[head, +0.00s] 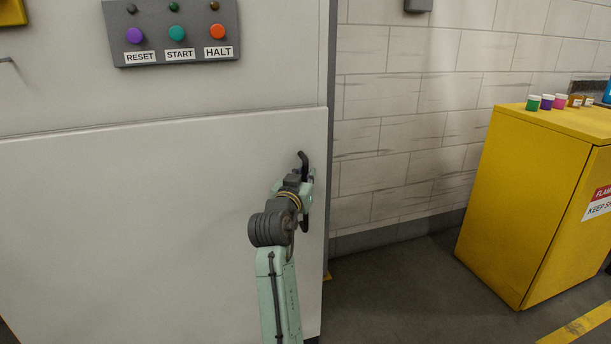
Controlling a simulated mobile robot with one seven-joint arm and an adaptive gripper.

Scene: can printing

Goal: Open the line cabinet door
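The line cabinet door (150,220) is the wide pale grey lower panel, and it looks shut or nearly so. Its dark upright bar handle (302,160) is near the right edge; the top and the lower end show above and below my gripper. My gripper (306,185) is at the middle of the handle, overlapping it in the picture. My wrist hides most of the fingers, so I cannot see whether they are closed around the bar.
Above the door is a grey panel (178,50) with RESET, START and HALT buttons. A yellow cabinet (520,200) with small coloured jars on top stands at the right. Bare floor (400,290) lies between them, before a pale block wall (410,130).

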